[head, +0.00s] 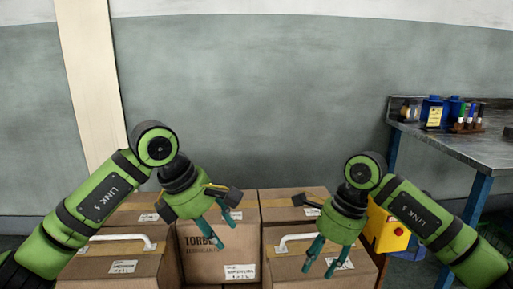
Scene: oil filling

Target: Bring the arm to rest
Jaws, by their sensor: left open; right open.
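My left gripper (217,221) hangs in front of the stacked cardboard boxes at centre left. Its teal fingers point down and to the right, apart and empty. My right gripper (320,263) hangs in front of the boxes at centre right. Its teal fingers point down and to the left, apart and empty. Both arms are bent, with my forearms coming in from the lower left and lower right corners. The two grippers are clear of each other. I cannot tell how far the fingers are from the boxes behind them.
Several cardboard boxes (195,262) stand below; two carry white handles (118,239). A yellow machine (385,232) is at the right. A metal workbench (460,147) holds blue containers (432,112) and small bottles (468,117). A grey wall (260,100) closes the back.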

